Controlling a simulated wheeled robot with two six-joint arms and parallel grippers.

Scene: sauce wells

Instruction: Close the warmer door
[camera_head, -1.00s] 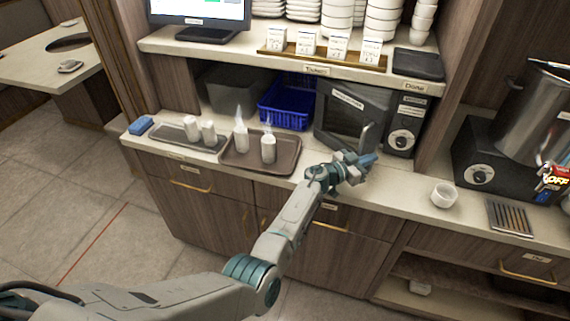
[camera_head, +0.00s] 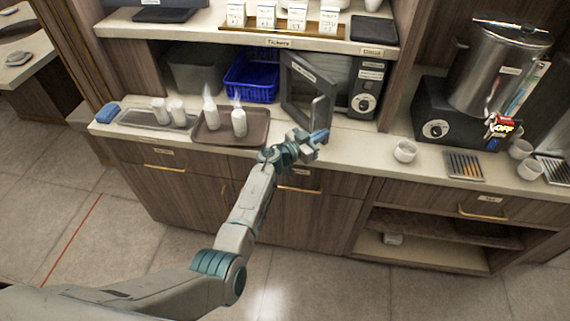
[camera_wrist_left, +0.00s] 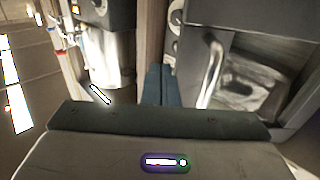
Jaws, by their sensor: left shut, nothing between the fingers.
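The warmer (camera_head: 369,85) is a dark box with a knob on its right panel, at the back of the counter. Its door (camera_head: 297,93) stands ajar, hinged at the left, with a dark window and an upright metal handle (camera_head: 319,112). My left gripper (camera_head: 322,136) is shut and empty, just in front of and below the handle, over the counter's front edge. In the left wrist view the closed fingers (camera_wrist_left: 159,84) point forward, with the door handle (camera_wrist_left: 212,72) to their right. Whether they touch the door is unclear. My right gripper is not in view.
A brown tray (camera_head: 208,136) with white bottles sits left of the warmer, and a blue basket (camera_head: 251,78) behind it. A white cup (camera_head: 405,151) stands to the right on the counter (camera_head: 362,142). A shelf (camera_head: 240,37) hangs overhead.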

